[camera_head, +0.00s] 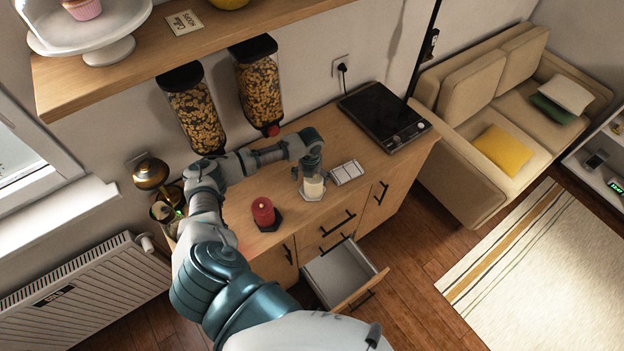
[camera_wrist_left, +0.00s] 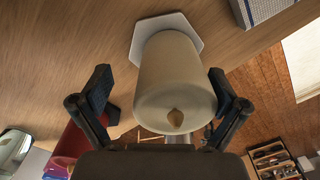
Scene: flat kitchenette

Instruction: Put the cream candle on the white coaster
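The cream candle (camera_head: 314,188) stands upright on the counter below my left gripper (camera_head: 313,171). In the left wrist view the candle (camera_wrist_left: 172,85) sits between my two fingers, with its wick end toward the camera. The white coaster (camera_wrist_left: 145,25) is a hexagon at the candle's base, and the candle appears to rest on it. My left fingers are spread wide on either side. A gap shows on the left side; whether the right finger touches the candle I cannot tell. My right gripper is in neither view.
A red candle (camera_head: 263,211) stands on a dark coaster left of the cream candle. A white box-like item (camera_head: 346,172) lies to its right, and a black cooktop (camera_head: 384,115) stands farther right. Two cereal dispensers (camera_head: 194,108) hang behind. A drawer (camera_head: 342,274) is open below.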

